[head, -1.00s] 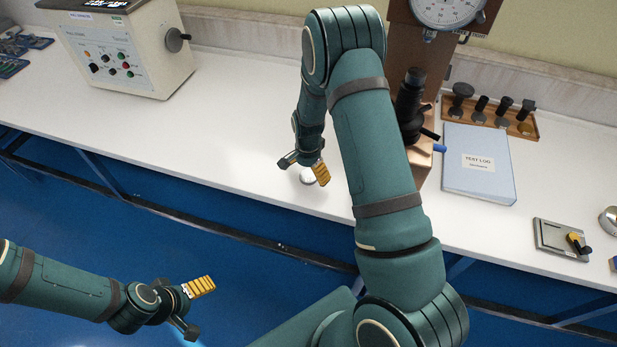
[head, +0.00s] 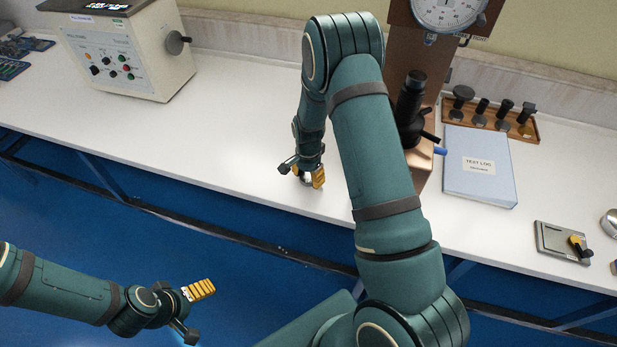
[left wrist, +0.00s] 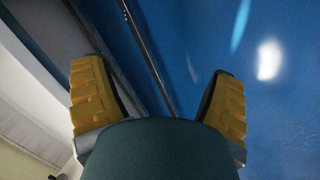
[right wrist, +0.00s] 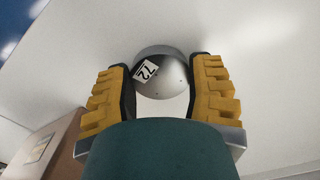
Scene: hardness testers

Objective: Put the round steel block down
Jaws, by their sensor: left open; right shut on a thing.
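The round steel block (right wrist: 165,80) shows in the right wrist view as a shiny grey disc with a white label reading 72. My right gripper (right wrist: 163,92) is shut on it, one yellow-padded finger on each side. In the head view my right gripper (head: 302,174) is low over the white bench near its front edge, and the block is mostly hidden by the fingers. I cannot tell whether the block touches the bench. My left gripper (head: 195,308) is open and empty, off the front of the bench above the blue floor; its spread fingers show in the left wrist view (left wrist: 160,100).
The white bench (head: 235,135) is clear around the right gripper. A brown tester (head: 425,60), a blue test log (head: 480,165) and a wooden rack (head: 530,127) stand to the right. A beige control box (head: 125,55) stands at left. A metal plate (head: 553,240) lies far right.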

